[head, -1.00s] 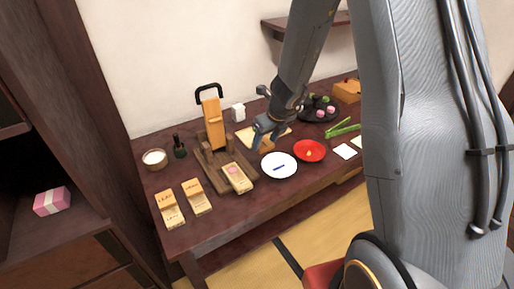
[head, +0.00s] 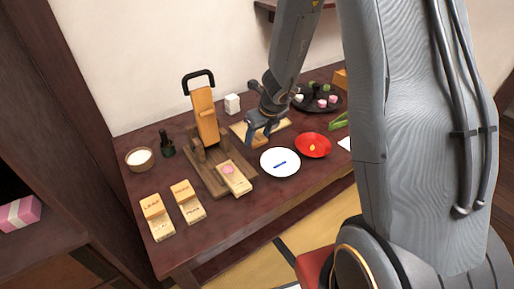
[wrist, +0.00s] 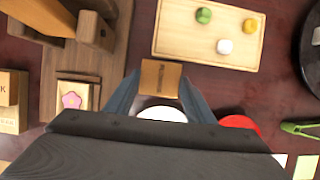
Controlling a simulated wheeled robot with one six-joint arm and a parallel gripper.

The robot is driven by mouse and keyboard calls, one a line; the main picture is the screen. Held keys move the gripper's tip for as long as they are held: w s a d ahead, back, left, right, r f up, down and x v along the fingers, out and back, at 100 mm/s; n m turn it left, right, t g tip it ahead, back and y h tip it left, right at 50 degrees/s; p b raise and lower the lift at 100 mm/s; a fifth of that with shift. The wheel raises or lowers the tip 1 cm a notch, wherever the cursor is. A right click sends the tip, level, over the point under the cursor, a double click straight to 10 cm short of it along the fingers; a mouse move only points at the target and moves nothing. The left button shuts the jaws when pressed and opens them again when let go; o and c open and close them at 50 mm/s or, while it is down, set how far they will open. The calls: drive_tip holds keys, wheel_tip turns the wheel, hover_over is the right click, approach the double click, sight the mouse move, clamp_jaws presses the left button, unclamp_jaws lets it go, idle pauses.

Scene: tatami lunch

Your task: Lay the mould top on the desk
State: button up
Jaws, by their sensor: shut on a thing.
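The mould top (wrist: 160,77), a small light-wood block with a dark mark on its face, sits between my fingertips in the wrist view. My gripper (wrist: 158,85) is shut on it. The mould bottom (head: 234,178) with a pink flower shape lies on the press base, and also shows in the wrist view (wrist: 75,97).
The white plate (head: 280,162) and red plate (head: 314,145) lie near my gripper. A sweets board (wrist: 208,35) is behind it. The press (head: 205,115) stands left. Two labelled moulds (head: 157,217) (head: 187,200) lie front left. Bare desk shows along the front edge.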

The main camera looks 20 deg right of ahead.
sight(259, 141)
drive_tip(key=shift+f+b, duration=1.7)
drive_tip(key=shift+f, duration=0.2)
drive_tip(key=shift+f, duration=0.1)
drive_tip(key=o, duration=1.1)
drive_tip(key=p+v, duration=0.7)
drive_tip(key=v, duration=0.5)
drive_tip(key=s+r+n+g, duration=0.1)
drive_tip(key=s+r+n, duration=0.1)
drive_tip(key=s+n, duration=0.4)
drive_tip(key=s+a+r+n+g+h, duration=0.1)
drive_tip(key=s+n, duration=0.6)
drive_tip(key=n, duration=0.8)
drive_tip(key=s+r+n+g, duration=0.1)
drive_tip(key=s+r+n, duration=0.3)
drive_tip(key=n, duration=0.7)
drive_tip(key=shift+s+a+r+n, duration=0.1)
drive_tip(key=shift+s+a+n, duration=0.1)
drive_tip(key=shift+s, duration=0.5)
drive_tip(key=shift+s+a+n, duration=0.1)
drive_tip(key=shift+s+a, duration=0.1)
drive_tip(key=shift+s, duration=0.5)
